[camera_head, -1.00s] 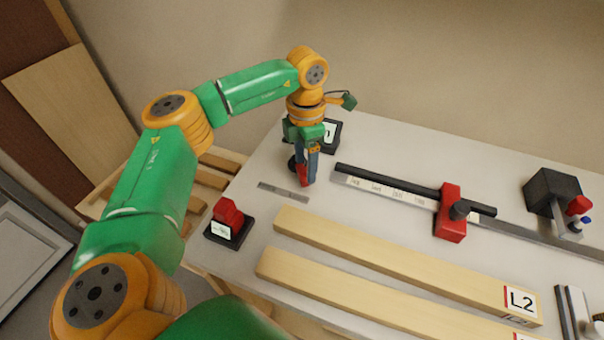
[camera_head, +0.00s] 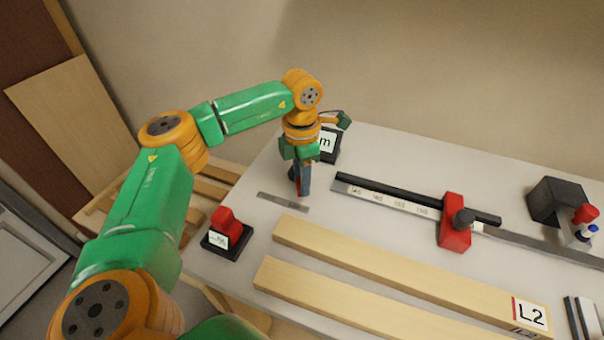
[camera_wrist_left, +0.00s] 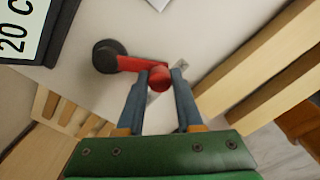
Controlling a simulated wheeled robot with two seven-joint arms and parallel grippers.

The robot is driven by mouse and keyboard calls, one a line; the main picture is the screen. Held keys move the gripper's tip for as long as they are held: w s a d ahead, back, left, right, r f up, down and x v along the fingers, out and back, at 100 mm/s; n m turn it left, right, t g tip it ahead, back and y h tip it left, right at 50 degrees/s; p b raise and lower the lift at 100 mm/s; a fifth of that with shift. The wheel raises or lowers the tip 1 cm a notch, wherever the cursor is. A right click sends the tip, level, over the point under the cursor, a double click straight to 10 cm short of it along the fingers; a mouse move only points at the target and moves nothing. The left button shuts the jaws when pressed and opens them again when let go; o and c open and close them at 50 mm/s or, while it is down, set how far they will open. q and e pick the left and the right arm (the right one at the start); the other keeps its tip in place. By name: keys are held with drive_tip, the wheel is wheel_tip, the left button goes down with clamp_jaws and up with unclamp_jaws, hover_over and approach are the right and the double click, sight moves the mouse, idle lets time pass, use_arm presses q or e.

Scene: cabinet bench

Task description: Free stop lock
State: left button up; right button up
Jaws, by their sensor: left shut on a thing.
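My left gripper (camera_head: 302,191) points down at the bench near its left end, and its two blue fingers are shut on the end of a small red lever (camera_head: 299,181). In the left wrist view the lever (camera_wrist_left: 135,64) runs from a round black hub (camera_wrist_left: 107,57) to a round red end (camera_wrist_left: 160,78) between the fingertips (camera_wrist_left: 165,75). In the head view the fingers hide the hub and most of the lever. A red stop block (camera_head: 455,222) with a black knob sits on the ruled rail (camera_head: 390,199), to the right of the gripper. My right gripper is not in view.
A flat metal strip (camera_head: 283,202) lies beside the gripper. A red piece on a black base (camera_head: 228,235) stands at the front left. Two wooden bars (camera_head: 400,268) lie in front. A black sign (camera_head: 329,144) stands behind the gripper, and a black box (camera_head: 555,200) at right.

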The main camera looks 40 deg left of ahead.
use_arm(q)
drive_tip(key=shift+s+a, duration=0.45)
drive_tip(key=shift+a, duration=0.2)
drive_tip(key=shift+s+a+r, duration=0.1)
drive_tip(key=shift+s+a, duration=0.3)
drive_tip(key=shift+a, duration=0.2)
drive_tip(key=shift+s+a, duration=0.1)
drive_tip(key=shift+a, duration=0.1)
drive_tip(key=shift+s+a, duration=0.1)
drive_tip(key=shift+a, duration=0.95)
